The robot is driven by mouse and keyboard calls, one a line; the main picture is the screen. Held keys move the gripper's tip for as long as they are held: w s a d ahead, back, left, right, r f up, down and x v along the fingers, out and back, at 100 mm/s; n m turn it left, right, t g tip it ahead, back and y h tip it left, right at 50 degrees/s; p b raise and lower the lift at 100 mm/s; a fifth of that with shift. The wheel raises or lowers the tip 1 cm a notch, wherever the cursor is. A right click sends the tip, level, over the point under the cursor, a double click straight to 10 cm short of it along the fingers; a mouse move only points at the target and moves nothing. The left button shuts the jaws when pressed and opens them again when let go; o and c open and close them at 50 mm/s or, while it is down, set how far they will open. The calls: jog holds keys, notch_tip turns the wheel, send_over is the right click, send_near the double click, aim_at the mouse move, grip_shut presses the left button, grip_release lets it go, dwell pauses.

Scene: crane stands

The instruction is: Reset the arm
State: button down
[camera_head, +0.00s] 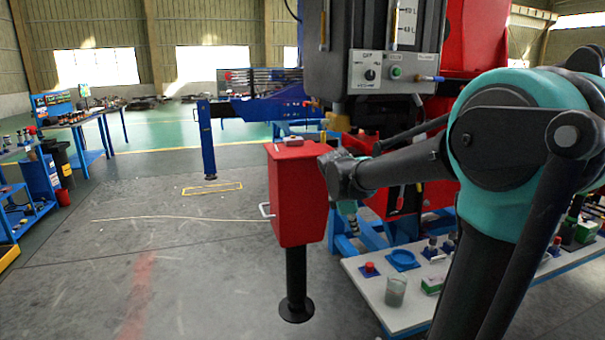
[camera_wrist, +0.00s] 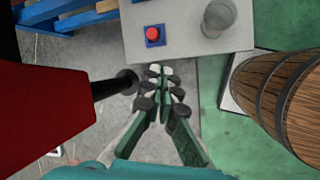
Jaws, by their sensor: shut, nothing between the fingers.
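My arm reaches in from the right in the head view and bends down at the wrist. My gripper (camera_head: 352,228) hangs just right of the red cabinet (camera_head: 296,200); whether they touch cannot be told there. In the wrist view my gripper (camera_wrist: 161,76) has its fingertips together and holds nothing. Its fingertips are seen over bare grey floor, just short of the white table's edge. The red cabinet (camera_wrist: 45,110) fills the left of the wrist view, with its dark post (camera_wrist: 110,86) close left of the fingers.
The white table (camera_head: 377,293) holds a red button (camera_wrist: 152,33), a glass (camera_wrist: 219,15), a blue dish (camera_head: 402,260) and several small parts. A wooden barrel (camera_wrist: 285,95) stands right in the wrist view. A control panel (camera_head: 388,72) hangs above. Floor at left is mostly clear.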

jog(key=s+d+f+m+y, duration=0.1)
jog(key=s+f+m+y, duration=0.1)
jog(key=s+f+m, duration=0.6)
jog(key=s+d+f+m+t+y, duration=0.1)
jog(key=s+d+f+m, duration=0.1)
jog(key=s+f+m, duration=0.5)
jog(key=s+m, duration=0.2)
jog(key=s, duration=0.3)
jog(key=shift+s+f+y, duration=0.3)
jog(key=shift+f+y, duration=0.05)
jog(key=shift+y, duration=0.05)
jog(key=shift+w+d, duration=0.1)
jog(key=shift+d, duration=0.05)
